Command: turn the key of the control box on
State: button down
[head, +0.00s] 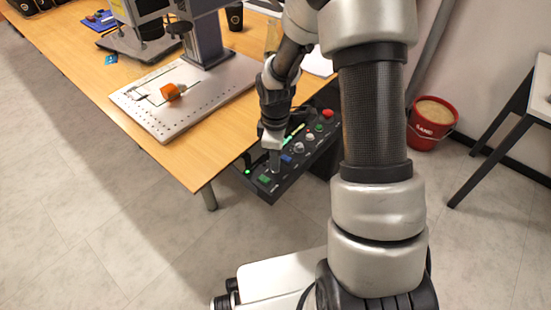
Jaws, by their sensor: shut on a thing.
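The control box (284,189) is a black panel at the right edge of the wooden table. It carries a red button (327,113), green buttons, light knobs, a blue switch (286,159) and a lit green lamp (248,171). My gripper (274,167) points down at the near part of the panel, its jaws shut at the panel's face. The key is too small and covered by my gripper to make out, so its turn position cannot be told.
The laser marker's plate (205,115) lies on the wooden table (120,85), with an orange-handled object (170,91) on it. A red sand bucket (432,125) stands on the floor at right, near a side table (510,115). The floor at lower left is clear.

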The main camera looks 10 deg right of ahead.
jog(key=m, duration=0.4)
jog(key=shift+r+m, duration=0.1)
jog(key=shift+m, duration=0.2)
jog(key=m+p, duration=0.1)
jog(key=m, duration=0.2)
jog(key=shift+m, duration=0.3)
jog(key=m+p, duration=0.1)
jog(key=m, duration=0.6)
jog(key=c, duration=1.9)
grip_release()
jog(key=shift+c, duration=0.2)
notch_tip(320, 180, up, 17)
jog(key=p, duration=0.4)
jog(key=shift+r, duration=0.15)
